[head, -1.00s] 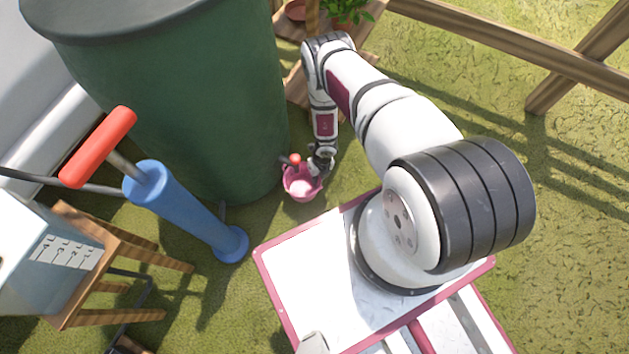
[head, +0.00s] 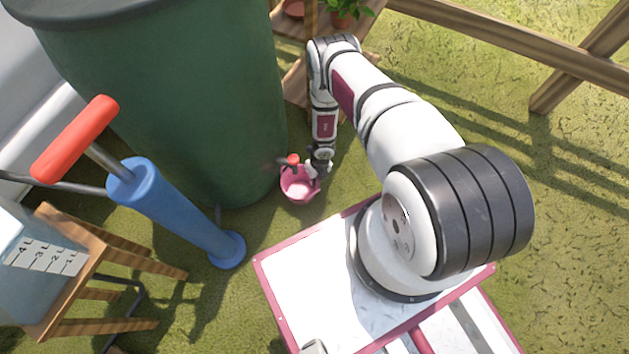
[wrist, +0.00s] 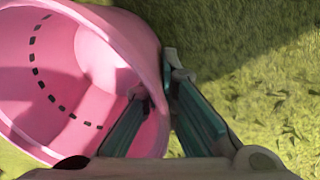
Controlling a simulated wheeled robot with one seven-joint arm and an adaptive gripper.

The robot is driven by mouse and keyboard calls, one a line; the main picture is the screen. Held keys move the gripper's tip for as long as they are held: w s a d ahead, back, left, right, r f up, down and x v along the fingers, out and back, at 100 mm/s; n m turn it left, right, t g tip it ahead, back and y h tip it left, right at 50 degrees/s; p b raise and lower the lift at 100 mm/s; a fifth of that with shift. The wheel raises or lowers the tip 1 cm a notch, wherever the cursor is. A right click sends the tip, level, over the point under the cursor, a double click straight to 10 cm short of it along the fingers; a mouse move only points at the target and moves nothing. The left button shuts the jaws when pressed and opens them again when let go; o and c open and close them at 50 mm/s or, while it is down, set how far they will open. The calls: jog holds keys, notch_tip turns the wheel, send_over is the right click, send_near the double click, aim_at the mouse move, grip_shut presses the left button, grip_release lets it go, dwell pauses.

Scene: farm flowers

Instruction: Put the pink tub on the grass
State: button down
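The pink tub (head: 299,188) is beside the foot of the green barrel in the head view, just left of my gripper (head: 317,172). In the wrist view the tub (wrist: 40,130) fills the left side, with its open mouth showing and a dashed dark line inside. My gripper (wrist: 160,85) straddles the tub's wall there: one finger is inside and the other outside, close against it. The fingers look shut on the wall. Grass (wrist: 260,90) lies below and to the right. The tub's underside is hidden, so I cannot tell whether it touches the grass.
The large green barrel (head: 180,100) stands close on the left, with a small red part (head: 293,160) just above the tub. A blue pump (head: 185,215) and a wooden stool (head: 95,250) are further left. Wooden shelves (head: 295,80) stand behind. Open grass (head: 490,105) lies to the right.

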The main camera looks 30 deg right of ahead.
jog(key=shift+f, duration=0.2)
jog(key=c, duration=1.8)
grip_release()
jog(key=shift+r, duration=0.2)
notch_tip(320, 180, up, 12)
jog(key=d+p, duration=0.1)
jog(key=p, duration=0.6)
jog(key=shift+d, duration=0.3)
jog(key=shift+f, duration=0.1)
